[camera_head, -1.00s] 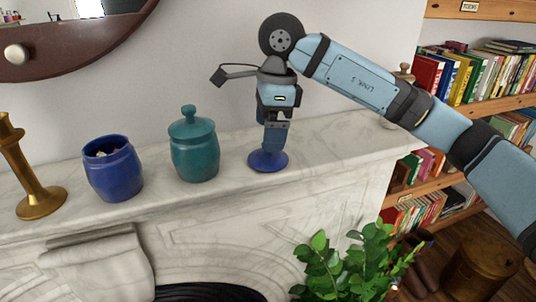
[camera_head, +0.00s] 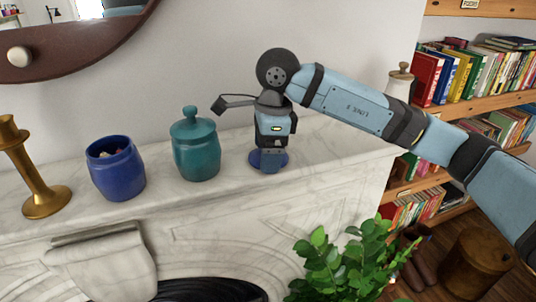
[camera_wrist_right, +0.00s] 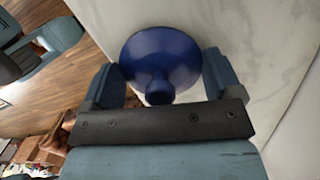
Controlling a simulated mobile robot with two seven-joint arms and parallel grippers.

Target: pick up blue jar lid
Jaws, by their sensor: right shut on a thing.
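The blue jar lid (camera_head: 282,158) lies on the marble mantel, to the right of the teal jar. My right gripper (camera_head: 268,163) points down over it, and its body hides most of the lid in the head view. In the right wrist view the blue lid (camera_wrist_right: 160,60) sits with its round knob between the two fingers of the right gripper (camera_wrist_right: 162,80). The right gripper is shut on the lid. The open blue jar (camera_head: 116,170) stands further left with light contents at its mouth. My left gripper is not in view.
A lidded teal jar (camera_head: 196,150) stands between the blue jar and my right gripper. A brass candlestick (camera_head: 42,195) is at the left. A pale lidded jar (camera_head: 399,85) is behind my right arm. A leafy plant (camera_head: 335,265) rises below the mantel (camera_head: 235,195).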

